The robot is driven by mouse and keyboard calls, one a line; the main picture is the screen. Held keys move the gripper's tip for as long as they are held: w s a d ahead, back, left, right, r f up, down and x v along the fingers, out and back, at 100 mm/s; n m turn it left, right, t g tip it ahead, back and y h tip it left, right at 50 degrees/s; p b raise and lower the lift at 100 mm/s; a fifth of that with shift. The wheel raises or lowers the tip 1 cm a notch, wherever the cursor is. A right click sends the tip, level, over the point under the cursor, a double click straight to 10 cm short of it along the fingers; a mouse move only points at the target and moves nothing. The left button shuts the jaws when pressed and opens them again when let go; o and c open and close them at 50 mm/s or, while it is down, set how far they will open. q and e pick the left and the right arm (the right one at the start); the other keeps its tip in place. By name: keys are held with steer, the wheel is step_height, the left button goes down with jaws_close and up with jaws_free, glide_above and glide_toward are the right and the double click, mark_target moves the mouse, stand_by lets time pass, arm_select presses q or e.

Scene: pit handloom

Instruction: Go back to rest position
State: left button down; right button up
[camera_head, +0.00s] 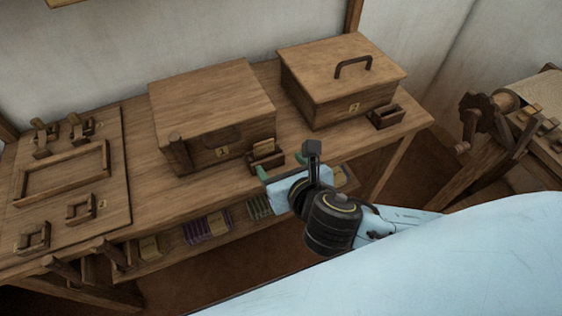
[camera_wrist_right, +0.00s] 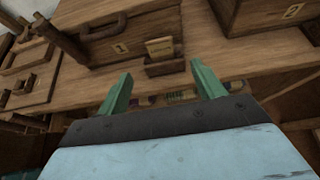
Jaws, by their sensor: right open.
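My right gripper (camera_head: 266,174) reaches in from the lower right of the head view, with its arm stretched toward the front edge of the wooden bench (camera_head: 140,160). In the right wrist view its two green fingers (camera_wrist_right: 158,93) stand wide apart with nothing between them. Beyond the fingertips is a small wooden holder (camera_wrist_right: 165,66) with a pale card in it, standing on the bench; it also shows in the head view (camera_head: 265,158). The fingers look apart from it. My left gripper is not in view.
Two wooden boxes stand on the bench, box 1 (camera_head: 210,105) and the handled box (camera_head: 342,75). A second small holder (camera_head: 386,116) is at right. A board with wooden fittings (camera_head: 66,180) lies at left. A shelf below holds bundles (camera_head: 207,228). A loom frame (camera_head: 490,120) stands right.

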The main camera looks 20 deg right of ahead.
stand_by(0.3)
steer(key=s+d+f+m+g, duration=0.4)
steer(key=s+m, duration=0.3)
steer(key=m, duration=1)
steer(key=s+d+f+m+g, duration=0.45)
steer(key=s+m, duration=0.35)
steer(key=m, duration=1)
step_height(320, 180, down, 25)
steer(key=s+d+n+g, duration=0.1)
steer(key=g, duration=0.1)
steer(key=s+d+f, duration=0.2)
steer(key=s+f, duration=0.5)
steer(key=s, duration=0.1)
steer(key=s+d+f+h, duration=0.1)
steer(key=s+d+f, duration=0.2)
steer(key=s+f, duration=0.4)
steer(key=shift+s+d+f+g, duration=0.2)
steer(key=shift+s+d+g, duration=0.15)
steer(key=shift+s, duration=0.35)
